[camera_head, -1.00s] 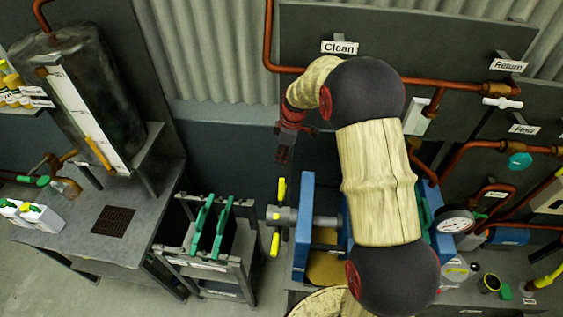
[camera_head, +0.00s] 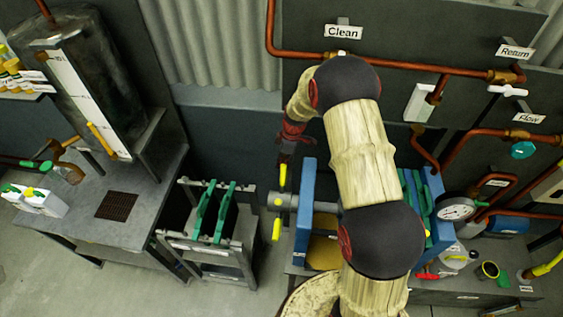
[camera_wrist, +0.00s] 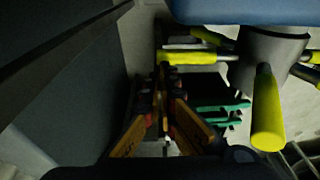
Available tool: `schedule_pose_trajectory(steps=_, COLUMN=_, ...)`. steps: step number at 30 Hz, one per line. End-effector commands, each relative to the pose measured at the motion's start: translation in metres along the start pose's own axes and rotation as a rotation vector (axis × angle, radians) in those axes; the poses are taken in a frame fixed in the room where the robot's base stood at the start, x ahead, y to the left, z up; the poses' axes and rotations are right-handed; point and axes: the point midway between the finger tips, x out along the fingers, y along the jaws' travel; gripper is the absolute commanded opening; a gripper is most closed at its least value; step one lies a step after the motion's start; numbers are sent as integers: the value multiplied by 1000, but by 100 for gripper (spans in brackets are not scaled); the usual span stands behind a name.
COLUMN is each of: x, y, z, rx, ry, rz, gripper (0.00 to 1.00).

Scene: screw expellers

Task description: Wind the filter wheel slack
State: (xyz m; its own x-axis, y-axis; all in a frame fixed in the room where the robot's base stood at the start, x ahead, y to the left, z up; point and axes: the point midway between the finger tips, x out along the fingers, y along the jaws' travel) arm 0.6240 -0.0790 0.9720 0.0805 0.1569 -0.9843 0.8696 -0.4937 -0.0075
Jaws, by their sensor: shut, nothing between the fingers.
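The filter wheel is a grey hub (camera_head: 285,200) with yellow-tipped handles on the left end of the blue filter press (camera_head: 305,205). One yellow handle (camera_head: 283,177) points up and another (camera_head: 276,230) points down in the head view. My gripper (camera_head: 286,155) is shut and empty, just above the upper handle. In the wrist view my gripper (camera_wrist: 164,72) has its fingertips close beside a yellow handle (camera_wrist: 185,58); I cannot tell if they touch. The hub (camera_wrist: 262,52) and a large yellow handle (camera_wrist: 267,112) are to the right there. My arm hides part of the press.
A rack with green-handled plates (camera_head: 212,215) stands left of the wheel. A grey workbench (camera_head: 75,215) with a tank (camera_head: 80,90) is at far left. Copper pipes (camera_head: 400,62), a gauge (camera_head: 457,210) and valves are at the right. A dark wall panel (camera_head: 225,135) stands behind.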

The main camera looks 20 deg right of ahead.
Motion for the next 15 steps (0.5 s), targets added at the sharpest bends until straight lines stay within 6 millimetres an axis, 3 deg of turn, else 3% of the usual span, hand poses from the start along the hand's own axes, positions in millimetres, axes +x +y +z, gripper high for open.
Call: schedule_pose_trajectory(steps=15, x=9, y=3, z=2, rx=11, ry=0, rz=-62, gripper=0)
